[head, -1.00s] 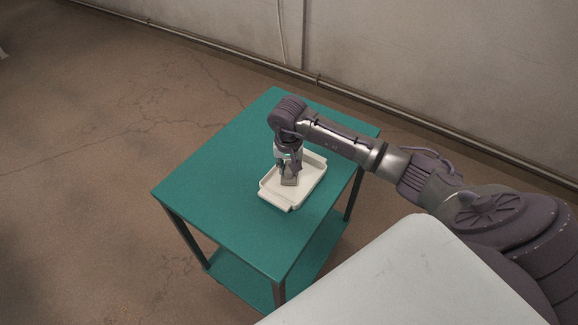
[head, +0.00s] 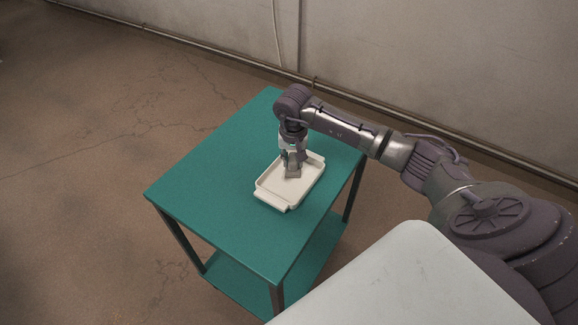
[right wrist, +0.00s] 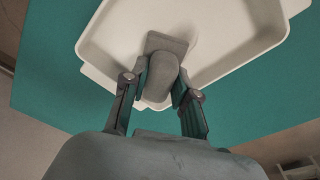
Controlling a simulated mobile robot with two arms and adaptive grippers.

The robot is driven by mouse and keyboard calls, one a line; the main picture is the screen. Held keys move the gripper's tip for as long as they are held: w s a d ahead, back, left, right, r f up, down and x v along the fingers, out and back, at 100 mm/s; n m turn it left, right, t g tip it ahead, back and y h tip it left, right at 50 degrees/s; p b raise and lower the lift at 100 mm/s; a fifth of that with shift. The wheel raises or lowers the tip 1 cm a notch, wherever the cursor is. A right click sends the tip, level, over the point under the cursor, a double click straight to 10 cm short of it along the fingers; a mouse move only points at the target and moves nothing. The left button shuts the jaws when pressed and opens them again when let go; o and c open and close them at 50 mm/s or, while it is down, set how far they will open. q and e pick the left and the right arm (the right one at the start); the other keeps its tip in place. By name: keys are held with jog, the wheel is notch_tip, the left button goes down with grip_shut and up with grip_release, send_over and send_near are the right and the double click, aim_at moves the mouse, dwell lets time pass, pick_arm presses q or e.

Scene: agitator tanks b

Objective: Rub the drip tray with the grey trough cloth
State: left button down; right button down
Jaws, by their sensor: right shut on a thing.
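The white drip tray (head: 273,195) is shallow, with a raised rim and end handles, and lies on the teal table. My right gripper (head: 291,166) points down over the tray and is shut on the grey trough cloth (head: 293,173). The cloth is low inside the tray and looks to be on its floor, though exact contact is hard to tell. In the right wrist view the cloth (right wrist: 160,75) sits between the two fingers, with the tray (right wrist: 245,58) beneath and beyond it. My left gripper is not in view.
The teal table (head: 205,180) has bare top around the tray and a lower shelf (head: 240,283). A pale rounded surface (head: 410,280) fills the lower right foreground. A wall with a pipe (head: 340,91) runs behind, and the floor at left is clear.

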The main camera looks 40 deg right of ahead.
aim_at(286, 176)
jog(key=shift+f+b, duration=0.2)
jog(key=shift+b, duration=0.15)
jog(key=shift+s+a, duration=0.2)
jog(key=shift+a, duration=0.25)
jog(key=shift+s+a+f, duration=0.1)
jog(key=shift+s+a, duration=0.25)
jog(key=shift+a, duration=0.3)
jog(key=shift+s+a+f, duration=0.1)
jog(key=shift+s+a, duration=0.2)
jog(key=shift+a, duration=0.35)
jog(key=shift+r, duration=0.1)
notch_tip(286, 176, up, 5)
jog(key=p, duration=0.3)
jog(key=shift+w, duration=0.15)
jog(key=shift+d+r, duration=0.1)
jog(key=shift+r, duration=0.4)
jog(key=shift+r, duration=0.15)
jog(key=shift+r+p, duration=0.7)
jog(key=shift+r, duration=0.7)
